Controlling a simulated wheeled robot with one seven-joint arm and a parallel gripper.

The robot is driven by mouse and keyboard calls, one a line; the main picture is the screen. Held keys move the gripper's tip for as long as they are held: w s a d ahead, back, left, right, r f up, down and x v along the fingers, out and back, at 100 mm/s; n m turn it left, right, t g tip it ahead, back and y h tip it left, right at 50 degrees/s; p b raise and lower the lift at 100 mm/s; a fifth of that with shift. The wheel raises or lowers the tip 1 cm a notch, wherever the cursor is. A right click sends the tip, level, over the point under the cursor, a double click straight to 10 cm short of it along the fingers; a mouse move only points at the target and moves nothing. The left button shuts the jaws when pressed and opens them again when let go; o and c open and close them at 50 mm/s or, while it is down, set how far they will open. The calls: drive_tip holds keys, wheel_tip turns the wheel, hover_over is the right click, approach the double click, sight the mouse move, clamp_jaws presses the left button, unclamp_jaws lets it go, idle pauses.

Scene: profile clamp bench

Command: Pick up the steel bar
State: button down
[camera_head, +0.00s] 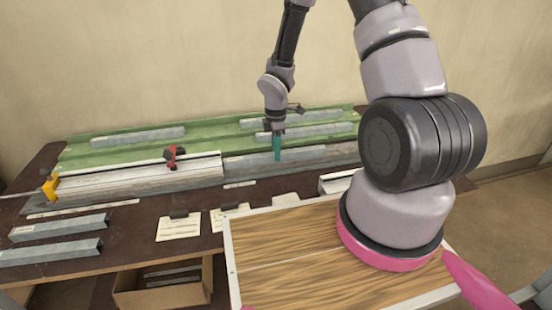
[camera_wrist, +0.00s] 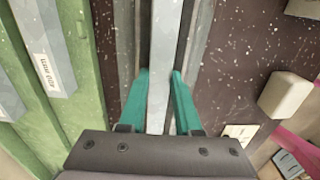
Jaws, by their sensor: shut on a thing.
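My gripper (camera_head: 277,152) has teal fingers and points down at the grey channel along the middle of the bench. In the wrist view, its fingers (camera_wrist: 160,82) are shut on a steel bar (camera_wrist: 164,35), one on each side. The bar runs lengthwise between them and appears to lie along the channel. Its lower end passes behind the gripper body and its far end leaves the picture. In the head view, the bar is hard to tell apart from the grey channel (camera_head: 318,153).
Other steel bars lie on the green rack (camera_head: 210,130) behind and at the bench's front left (camera_head: 60,227). One rack bar (camera_wrist: 45,48) carries a length label. A red clamp (camera_head: 173,157) and a yellow clamp (camera_head: 50,187) stand left. An open box (camera_head: 165,297) sits below the front edge.

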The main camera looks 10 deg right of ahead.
drive_tip(key=shift+r, duration=0.1)
wheel_tip(320, 180, up, 10)
idle(0.6)
